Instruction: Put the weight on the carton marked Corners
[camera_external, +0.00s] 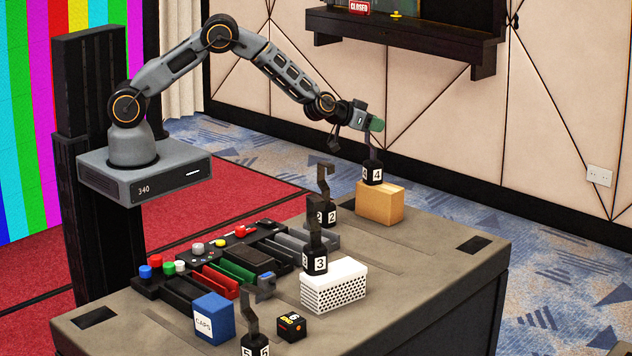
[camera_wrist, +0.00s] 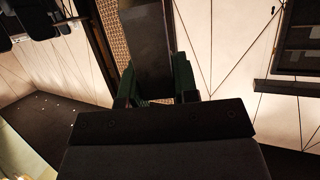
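Several black weights with white number labels and upright bent handles stand on the desk. The weight marked 4 (camera_external: 372,174) is at the tan carton (camera_external: 380,204), its base at the carton's top; I cannot tell if it rests there or hangs just above. My gripper (camera_external: 376,124) is at the top of its handle. In the wrist view, a dark slab (camera_wrist: 147,40), apparently that handle, fills the space between my green fingers (camera_wrist: 158,88). A white perforated box (camera_external: 334,288) and a blue box lettered CAPS (camera_external: 213,318) stand nearer. No Corners lettering is readable.
Weights marked 2 (camera_external: 328,212), 3 (camera_external: 316,258) and 5 (camera_external: 254,345) stand along the desk. A small black cube (camera_external: 291,326) sits near the front. A control panel (camera_external: 215,258) with coloured knobs lies left. The desk's right side (camera_external: 425,255) is clear.

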